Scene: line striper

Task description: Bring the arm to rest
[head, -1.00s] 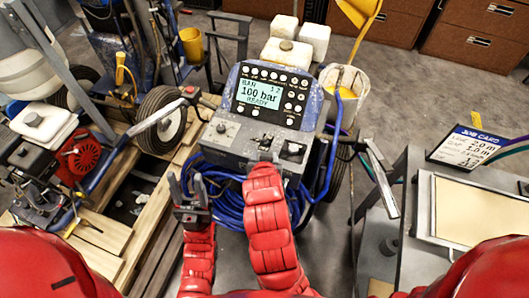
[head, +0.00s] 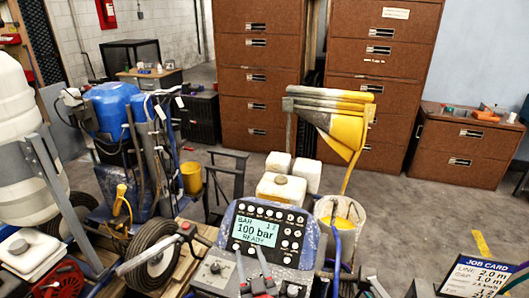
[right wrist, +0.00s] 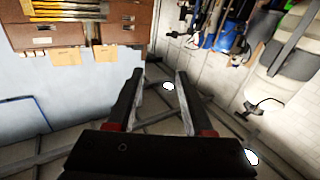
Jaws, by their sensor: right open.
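My right gripper (head: 251,262) shows at the bottom of the head view, pointing up in front of the line striper's control panel (head: 268,234). Its two dark fingers stand apart with nothing visible between them. In the right wrist view the same gripper (right wrist: 159,80) is open and empty, with wall and room beyond. The panel screen reads "100 bar READY". Whether the fingers touch the machine cannot be told. My left gripper is not in view.
A job card (head: 478,275) is at lower right. A bucket (head: 340,214) with yellow contents stands behind the panel. A wheel (head: 152,252) and a blue machine (head: 118,120) are at left. Brown cabinets (head: 258,70) line the back. Grey floor is clear at right.

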